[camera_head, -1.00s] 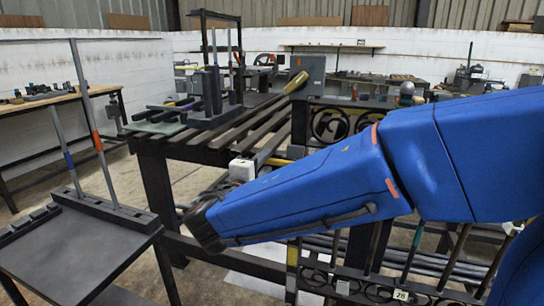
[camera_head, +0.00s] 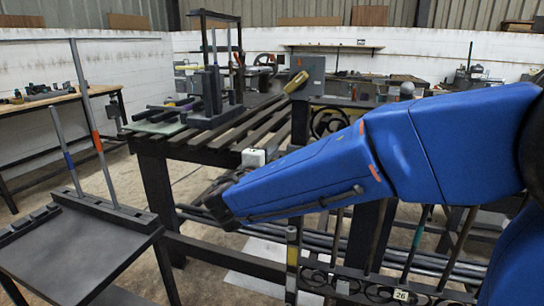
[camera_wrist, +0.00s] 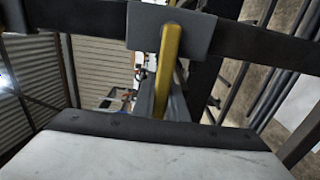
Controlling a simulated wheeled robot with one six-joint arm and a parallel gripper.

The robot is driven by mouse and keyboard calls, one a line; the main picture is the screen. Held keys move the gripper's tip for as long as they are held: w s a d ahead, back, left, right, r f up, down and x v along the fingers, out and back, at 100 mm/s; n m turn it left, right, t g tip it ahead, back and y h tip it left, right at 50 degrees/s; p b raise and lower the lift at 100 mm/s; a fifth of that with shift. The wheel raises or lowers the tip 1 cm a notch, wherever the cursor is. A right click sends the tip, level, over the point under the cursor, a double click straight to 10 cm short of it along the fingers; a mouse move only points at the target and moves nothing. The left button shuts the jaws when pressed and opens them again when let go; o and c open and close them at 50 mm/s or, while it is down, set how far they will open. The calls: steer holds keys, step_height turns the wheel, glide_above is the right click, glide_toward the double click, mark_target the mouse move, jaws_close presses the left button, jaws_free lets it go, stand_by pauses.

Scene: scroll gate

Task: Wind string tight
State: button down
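No string can be made out in either view. My gripper (camera_head: 254,157) shows in the head view as a small white block beyond the dark end of my blue arm, over the near side of the slatted bench. In the wrist view its white body with a dark edge (camera_wrist: 160,150) fills the bottom, and no fingers can be told apart. A grey box with a yellow lever (camera_head: 299,83) stands behind it to the right. In the wrist view, a yellow bar (camera_wrist: 170,58) crosses a grey bracket on a dark beam ahead of my gripper.
The slatted bench (camera_head: 228,138) carries a dark upright frame (camera_head: 213,85). A black scrolled gate panel (camera_head: 385,290) runs low at the front right, partly behind my arm. A dark tray stand (camera_head: 75,250) with upright rods is at left. Bare floor lies between stand and bench.

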steer(key=shift+f+n, duration=0.15)
steer(key=shift+n, duration=0.15)
steer(key=shift+s+d+f+n, duration=0.1)
steer(key=shift+d+f+n, duration=0.25)
steer(key=shift+f+n, duration=0.75)
steer(key=shift+s+d+f+n, duration=0.15)
steer(key=shift+d+f+n, duration=0.25)
steer(key=shift+n, duration=1.3)
steer(key=shift+s+d+f+n, duration=0.1)
steer(key=shift+d+f+n, duration=0.15)
steer(key=shift+f+n, duration=0.9)
steer(key=shift+r+n, duration=0.2)
steer(key=shift+n, duration=0.15)
steer(key=c, duration=1.8)
jaws_free()
steer(key=shift+o, duration=0.2)
steer(key=shift+r, duration=0.1)
